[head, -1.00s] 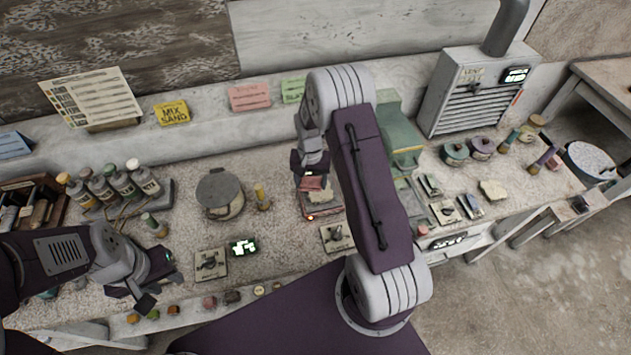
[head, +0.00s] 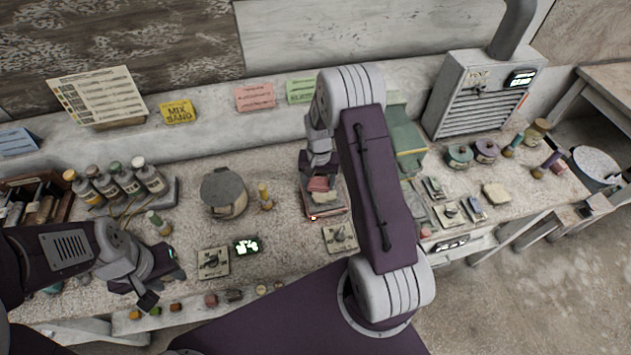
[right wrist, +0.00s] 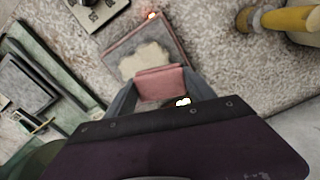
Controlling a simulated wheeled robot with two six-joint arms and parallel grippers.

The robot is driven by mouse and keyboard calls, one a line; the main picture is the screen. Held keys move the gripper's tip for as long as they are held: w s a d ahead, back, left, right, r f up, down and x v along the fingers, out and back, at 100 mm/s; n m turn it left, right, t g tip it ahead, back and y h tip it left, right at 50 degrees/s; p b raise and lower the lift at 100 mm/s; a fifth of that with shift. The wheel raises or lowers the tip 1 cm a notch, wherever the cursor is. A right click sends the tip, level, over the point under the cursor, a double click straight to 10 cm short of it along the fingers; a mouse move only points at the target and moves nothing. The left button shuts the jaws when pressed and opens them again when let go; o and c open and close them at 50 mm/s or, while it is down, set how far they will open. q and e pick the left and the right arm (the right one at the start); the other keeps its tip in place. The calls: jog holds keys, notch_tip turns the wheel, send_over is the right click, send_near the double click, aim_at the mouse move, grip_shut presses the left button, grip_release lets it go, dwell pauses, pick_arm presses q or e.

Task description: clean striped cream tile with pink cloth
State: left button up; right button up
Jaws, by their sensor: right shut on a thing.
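My right gripper (right wrist: 160,95) is shut on the folded pink cloth (right wrist: 160,82). In the head view the cloth (head: 318,184) shows below the gripper, over a reddish square tray (head: 326,213). The tray also shows in the right wrist view (right wrist: 172,30), with a pale cream piece (right wrist: 141,60) of irregular outline lying in it, right beside the cloth. I cannot make out stripes on this piece, or whether the cloth touches it. My left gripper (head: 160,290) hangs over the bench's front left; its jaw state is unclear.
A round grey-lidded pot (head: 224,193) and a yellow-topped tool (head: 265,196) stand left of the tray. A dial plate (head: 340,237) lies in front of it. A green machine (head: 408,145) stands close on the right. Several bottles (head: 125,184) stand at left.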

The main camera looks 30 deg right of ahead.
aim_at(328, 181)
jog(key=shift+s+d+f, duration=0.1)
jog(key=shift+s+d, duration=0.4)
jog(key=shift+d, duration=0.25)
jog(key=shift+w+a+r+p, duration=0.55)
jog(key=shift+a+r+p, duration=0.15)
jog(key=shift+a+r, duration=0.15)
jog(key=shift+f, duration=0.1)
jog(key=shift+s+d+f, duration=0.1)
jog(key=shift+s+d, duration=0.1)
jog(key=shift+d, duration=0.6)
jog(key=shift+s+d+f, duration=0.1)
jog(key=shift+s+d, duration=0.05)
jog(key=shift+d, duration=0.6)
jog(key=shift+f+b, duration=0.45)
jog(key=shift+f, duration=0.1)
jog(key=shift+a, duration=0.1)
